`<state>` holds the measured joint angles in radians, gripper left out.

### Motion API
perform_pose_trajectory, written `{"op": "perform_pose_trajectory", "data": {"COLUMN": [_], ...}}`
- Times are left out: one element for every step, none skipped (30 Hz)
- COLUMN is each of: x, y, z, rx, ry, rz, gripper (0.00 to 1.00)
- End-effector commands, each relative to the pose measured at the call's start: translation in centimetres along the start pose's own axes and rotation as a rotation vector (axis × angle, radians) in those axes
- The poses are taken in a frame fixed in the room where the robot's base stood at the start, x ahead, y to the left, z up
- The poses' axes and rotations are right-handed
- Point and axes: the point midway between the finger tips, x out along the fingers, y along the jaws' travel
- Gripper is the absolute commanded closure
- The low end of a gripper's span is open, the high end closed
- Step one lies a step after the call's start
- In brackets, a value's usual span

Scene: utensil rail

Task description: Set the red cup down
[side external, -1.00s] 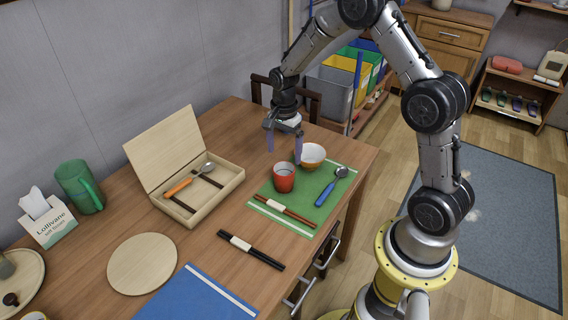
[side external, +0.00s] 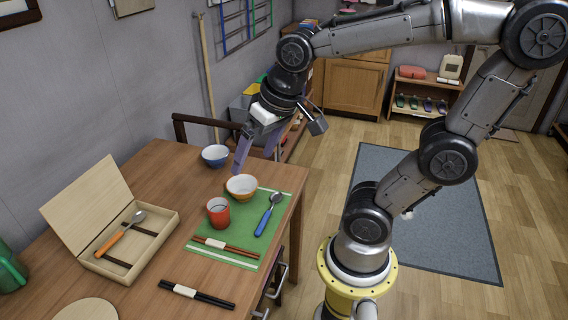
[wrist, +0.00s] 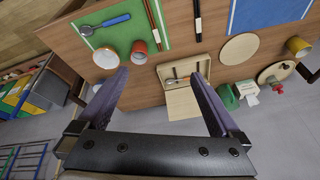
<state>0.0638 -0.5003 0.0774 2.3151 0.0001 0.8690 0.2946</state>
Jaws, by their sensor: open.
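The red cup (side external: 218,212) stands upright on the green placemat (side external: 203,254), in front of the white and orange bowl (side external: 242,187). The cup also shows in the wrist view (wrist: 139,50), past the fingertips and apart from them. My gripper (side external: 254,163) is open and empty. It is raised and tilted, behind and above the bowl in the side view. In the wrist view nothing lies between its two fingers (wrist: 160,75) but the scene beyond.
A blue spoon (side external: 268,214) and brown chopsticks (side external: 226,247) lie on the placemat. A blue bowl (side external: 215,155) stands behind. An open wooden box (side external: 157,225) holds an orange-handled spoon. Black chopsticks (side external: 197,294) lie in front. Bare table lies between box and placemat.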

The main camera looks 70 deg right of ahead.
Motion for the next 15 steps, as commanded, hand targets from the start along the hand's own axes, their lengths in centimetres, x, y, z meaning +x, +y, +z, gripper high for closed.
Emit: {"op": "perform_pose_trajectory", "data": {"x": [-0.9, -1.2, -1.6, -1.8, -1.9, -2.1, -2.2, -2.2, -2.3, -2.3, -2.3, -2.3, -2.3, -2.3, -2.3], "y": [0.1, 0.1, 0.3, 0.4, 0.5, 0.5, 0.6, 0.7, 0.7, 0.7, 0.8, 0.8, 0.8, 0.8, 0.8], "z": [1.5, 2.3, 3.2, 3.9, 4.4, 5.0, 5.3, 5.6, 5.9, 6.0, 6.1, 6.2, 6.2, 6.2, 6.2], "rx": [-0.079, -0.125, -0.178, -0.214, -0.246, -0.281, -0.303, -0.319, -0.337, -0.345, -0.351, -0.356, -0.357, -0.357, -0.356], "ry": [0.030, 0.043, 0.059, 0.069, 0.077, 0.087, 0.094, 0.098, 0.104, 0.106, 0.106, 0.107, 0.107, 0.107, 0.106], "rz": [-0.015, -0.021, -0.028, -0.032, -0.035, -0.038, -0.040, -0.041, -0.043, -0.043, -0.043, -0.043, -0.043, -0.043, -0.043], "gripper": [0.00, 0.00, 0.00, 0.00, 0.00, 0.00, 0.00, 0.00, 0.00, 0.00, 0.00, 0.00, 0.00, 0.00, 0.00]}}
